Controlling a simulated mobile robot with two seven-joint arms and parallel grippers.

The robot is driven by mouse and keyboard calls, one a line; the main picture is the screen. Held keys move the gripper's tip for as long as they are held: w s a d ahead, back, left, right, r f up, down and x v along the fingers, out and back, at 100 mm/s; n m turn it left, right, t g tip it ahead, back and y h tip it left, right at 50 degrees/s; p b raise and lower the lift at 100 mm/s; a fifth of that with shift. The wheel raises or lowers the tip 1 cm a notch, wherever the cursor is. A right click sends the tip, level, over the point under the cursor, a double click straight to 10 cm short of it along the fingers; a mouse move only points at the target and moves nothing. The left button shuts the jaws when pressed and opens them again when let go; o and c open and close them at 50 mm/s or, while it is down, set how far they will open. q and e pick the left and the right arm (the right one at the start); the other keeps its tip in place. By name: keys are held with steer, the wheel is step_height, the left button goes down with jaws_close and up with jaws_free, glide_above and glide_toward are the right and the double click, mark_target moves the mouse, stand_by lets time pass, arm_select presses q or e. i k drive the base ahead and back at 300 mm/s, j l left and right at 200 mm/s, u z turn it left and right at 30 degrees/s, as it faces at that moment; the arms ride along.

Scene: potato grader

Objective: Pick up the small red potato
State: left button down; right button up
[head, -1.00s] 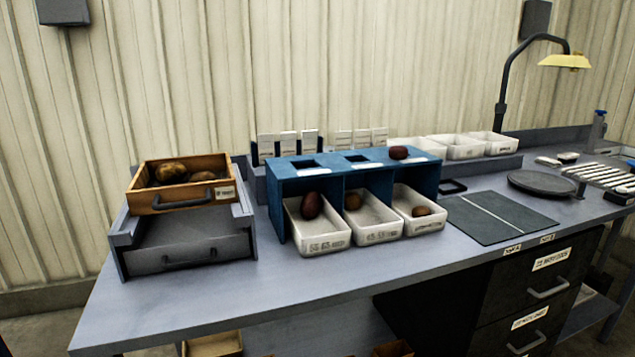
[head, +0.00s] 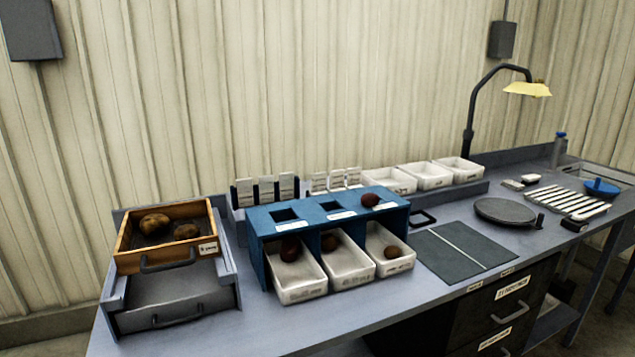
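A small red potato (head: 371,200) lies on top of the blue sorting rack (head: 268,220), at its right end by the third opening. Another dark red potato (head: 290,249) sits at the back of the left white bin (head: 300,289) under the rack. A brown potato (head: 329,242) is in the middle bin (head: 350,276), partly shaded by the rack. A small brown potato (head: 391,252) is in the right bin (head: 397,265). Neither of my grippers shows in the head view.
A wooden drawer (head: 135,262) with two brown potatoes stands on a grey stand (head: 172,303) at the left. A dark mat (head: 463,252), a round dark plate (head: 505,211) and a slatted rack (head: 560,200) lie to the right. White trays (head: 427,176) stand behind. The bench front is clear.

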mark_target(368, 200)
steer(key=i+l, duration=0.1)
steer(key=l, duration=0.35)
steer(key=i+l, duration=0.1)
steer(key=l, duration=0.3)
steer(key=l+u, duration=0.25)
steer(key=u, duration=0.15)
steer(key=l+u, duration=0.4)
steer(key=i+j, duration=0.05)
steer(key=j, duration=0.05)
